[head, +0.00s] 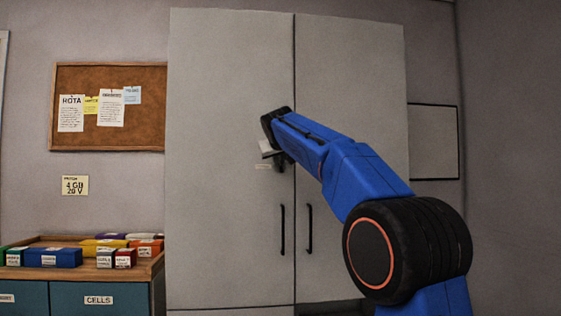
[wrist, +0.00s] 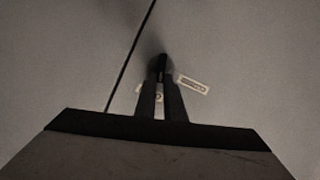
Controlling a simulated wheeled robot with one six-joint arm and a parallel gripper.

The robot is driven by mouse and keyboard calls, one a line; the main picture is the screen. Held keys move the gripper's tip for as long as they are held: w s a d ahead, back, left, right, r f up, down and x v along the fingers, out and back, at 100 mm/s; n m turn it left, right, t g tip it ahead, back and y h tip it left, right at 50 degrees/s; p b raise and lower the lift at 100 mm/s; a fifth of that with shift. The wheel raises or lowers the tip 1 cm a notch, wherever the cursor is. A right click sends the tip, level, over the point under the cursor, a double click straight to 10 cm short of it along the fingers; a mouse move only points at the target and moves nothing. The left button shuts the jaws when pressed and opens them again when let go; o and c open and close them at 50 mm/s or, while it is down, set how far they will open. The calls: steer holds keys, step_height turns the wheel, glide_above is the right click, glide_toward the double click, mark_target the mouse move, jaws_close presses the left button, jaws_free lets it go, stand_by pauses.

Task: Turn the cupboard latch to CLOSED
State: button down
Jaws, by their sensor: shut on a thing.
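The tall grey cupboard (head: 225,220) has two doors, both shut, with a dark seam between them. My gripper (wrist: 161,88) is at the left door, just left of the seam in the head view. In the wrist view its two dark fingers are shut on the dark latch handle (wrist: 161,66), which stands out between the fingertips. A small pale label (wrist: 193,85) with blurred text lies right of the fingers. Another pale label (wrist: 158,99) partly shows between them. In the head view my gripper and arm hide most of the latch, so its exact angle cannot be told.
Two black vertical door handles (head: 282,230) hang below my gripper, one on each side of the seam. A wooden-topped cabinet (head: 157,268) with several coloured boxes stands at the left. A cork board (head: 68,108) with notes hangs above it.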

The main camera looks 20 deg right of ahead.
steer(key=shift+w+a+f+n+t+h, duration=0.1)
steer(key=shift+a+f+n+t+h, duration=0.25)
steer(key=shift+n+h, duration=1.05)
steer(key=shift+w+a+f+n+t+h, duration=0.1)
steer(key=shift+a+f+n+t+h, duration=0.35)
steer(key=shift+n, duration=1.9)
steer(key=shift+w+a+f+n+h, duration=0.15)
steer(key=shift+f+n+h, duration=0.7)
steer(key=shift+n, duration=1)
steer(key=shift+s+r, duration=0.1)
steer(key=shift+r, duration=0.1)
steer(key=c, duration=1.8)
jaws_free()
steer(key=shift+c, duration=0.2)
steer(key=shift+s+a, duration=0.1)
